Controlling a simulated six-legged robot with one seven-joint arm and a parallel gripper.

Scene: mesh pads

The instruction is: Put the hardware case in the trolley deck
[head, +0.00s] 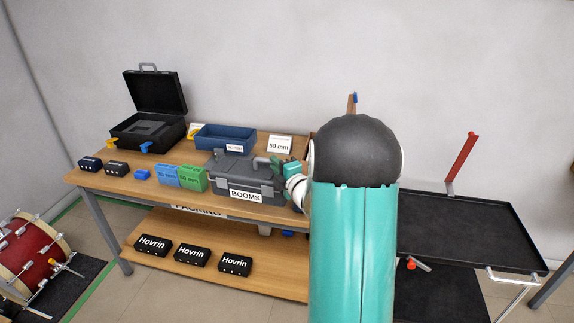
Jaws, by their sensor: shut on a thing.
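The hardware case is most likely the grey lidded case (226,183) with a handle on top and a BOOMS label on its front. It sits at the right part of the wooden table. My gripper (275,163) is at the right end of the case's handle and shut on it; the fingertips are small and partly hidden. The case appears level, and I cannot tell whether it is lifted off the table. The trolley deck (465,232) is a black rimmed tray at the right. Its visible part is empty, and my arm hides its left side.
The table (120,183) also bears an open black case (148,128), a blue bin (224,138), blue and green boxes (180,177) and small black boxes. Several Hovrin boxes (192,256) lie on the lower shelf. A red trolley handle (461,160) rises behind the deck. A red drum (32,252) stands left.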

